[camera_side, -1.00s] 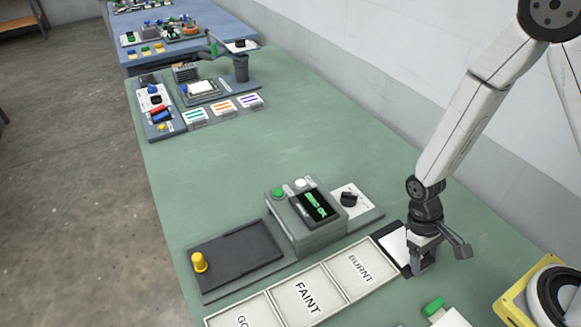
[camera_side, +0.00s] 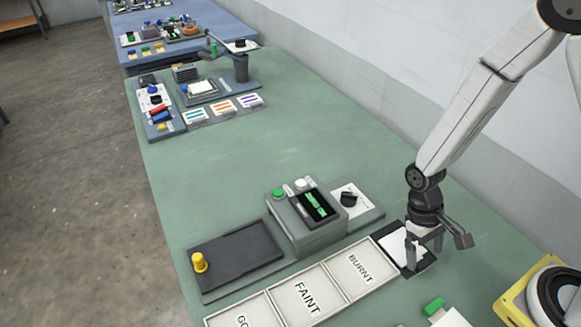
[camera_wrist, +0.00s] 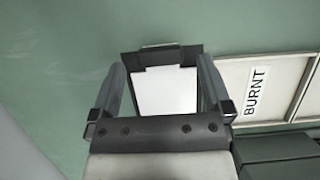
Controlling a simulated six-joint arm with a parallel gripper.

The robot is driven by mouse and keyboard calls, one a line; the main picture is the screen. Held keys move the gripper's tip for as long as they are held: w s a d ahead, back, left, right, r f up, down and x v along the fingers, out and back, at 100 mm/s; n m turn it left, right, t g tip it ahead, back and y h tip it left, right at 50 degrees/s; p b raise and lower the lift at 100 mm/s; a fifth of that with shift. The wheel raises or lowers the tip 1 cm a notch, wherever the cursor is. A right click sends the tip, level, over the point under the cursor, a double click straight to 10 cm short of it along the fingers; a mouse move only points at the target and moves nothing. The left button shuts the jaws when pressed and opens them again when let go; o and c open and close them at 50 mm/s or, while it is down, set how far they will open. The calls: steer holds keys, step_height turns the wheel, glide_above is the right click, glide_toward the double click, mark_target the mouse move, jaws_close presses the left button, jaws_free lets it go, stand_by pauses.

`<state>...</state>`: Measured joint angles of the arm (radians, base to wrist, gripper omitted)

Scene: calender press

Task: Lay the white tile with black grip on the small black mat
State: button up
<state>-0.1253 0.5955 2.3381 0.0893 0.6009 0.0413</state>
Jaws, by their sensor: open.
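The white tile (camera_side: 393,243) lies flat on the small black mat (camera_side: 426,266), beside the BURNT compartment. The mat's dark edge shows around part of the tile. My gripper (camera_side: 424,250) is open just over the tile's right part, with its fingers apart and pointing down. In the wrist view the white tile (camera_wrist: 165,93) lies between the two spread fingers, with the dark mat (camera_wrist: 190,57) around it. I cannot clearly make out the tile's black grip against the dark mat and fingers.
A tray with FAINT (camera_side: 308,297) and BURNT (camera_side: 361,268) compartments lies left of the mat. A green-gripped white piece (camera_side: 450,317) and a yellow-framed device (camera_side: 540,295) are at the front right.

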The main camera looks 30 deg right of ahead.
steer(key=v, duration=0.9)
steer(key=shift+r, duration=0.4)
steer(key=shift+w, duration=0.1)
steer(key=d+r+t, duration=0.1)
steer(key=t, duration=0.1)
steer(key=w+d+r+t, duration=0.1)
steer(key=t, duration=0.1)
steer(key=d+r+t, duration=0.1)
steer(key=t, duration=0.2)
steer(key=shift+w+d, duration=0.25)
steer(key=shift+d, duration=0.15)
stand_by(0.6)
steer(key=c, duration=0.4)
steer(key=shift+c, duration=0.2)
